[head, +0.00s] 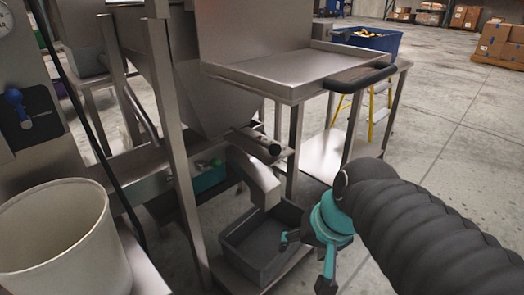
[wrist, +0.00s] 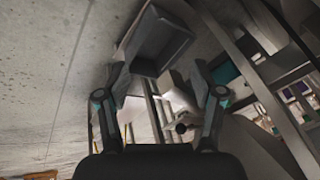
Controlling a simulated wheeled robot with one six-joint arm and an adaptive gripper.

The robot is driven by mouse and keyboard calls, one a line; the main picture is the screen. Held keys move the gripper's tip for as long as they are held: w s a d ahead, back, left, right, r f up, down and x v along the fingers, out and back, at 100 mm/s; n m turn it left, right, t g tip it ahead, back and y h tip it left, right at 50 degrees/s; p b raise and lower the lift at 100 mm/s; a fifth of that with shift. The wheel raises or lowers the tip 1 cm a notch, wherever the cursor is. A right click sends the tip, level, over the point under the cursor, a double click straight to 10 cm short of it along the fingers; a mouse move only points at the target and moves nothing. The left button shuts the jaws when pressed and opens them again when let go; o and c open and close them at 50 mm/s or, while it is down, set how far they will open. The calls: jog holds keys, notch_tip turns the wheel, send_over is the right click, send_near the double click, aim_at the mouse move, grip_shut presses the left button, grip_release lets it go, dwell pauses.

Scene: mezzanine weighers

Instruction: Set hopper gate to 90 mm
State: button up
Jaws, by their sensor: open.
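The steel hopper (head: 215,100) hangs in its frame at centre left in the head view. Below it, a short bar with a dark round end (head: 262,143) sticks out to the right; I cannot tell whether this is the gate handle. A bent metal chute (head: 258,180) points down above a grey tub (head: 262,245). No gate scale or millimetre reading is legible. My gripper (head: 307,258) is open and empty, low beside the tub's right side and apart from the bar. In the wrist view my gripper's fingers (wrist: 154,75) are spread, with the tub (wrist: 160,40) beyond them.
A steel table (head: 300,68) with a black handle (head: 362,79) stands above and behind my gripper. A white bin (head: 62,240) and a panel with a blue valve lever (head: 17,104) are at left. A blue crate (head: 367,40) is behind.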

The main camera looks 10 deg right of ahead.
jog(key=w+a+f+m+g+y+b, duration=0.1)
jog(key=w+a+f+m+y+b, duration=0.2)
jog(key=w+m, duration=0.35)
jog(key=m+t+y+b, duration=0.4)
jog(key=m+t+y, duration=0.45)
jog(key=m, duration=0.65)
send_near(275, 150)
jog(key=shift+t, duration=0.25)
jog(key=x, duration=0.3)
jog(key=f+x, duration=0.1)
jog(key=x, duration=0.3)
jog(key=w+d+x, duration=0.1)
jog(key=x, duration=0.3)
jog(key=shift+a+f, duration=0.1)
jog(key=shift+f, duration=0.05)
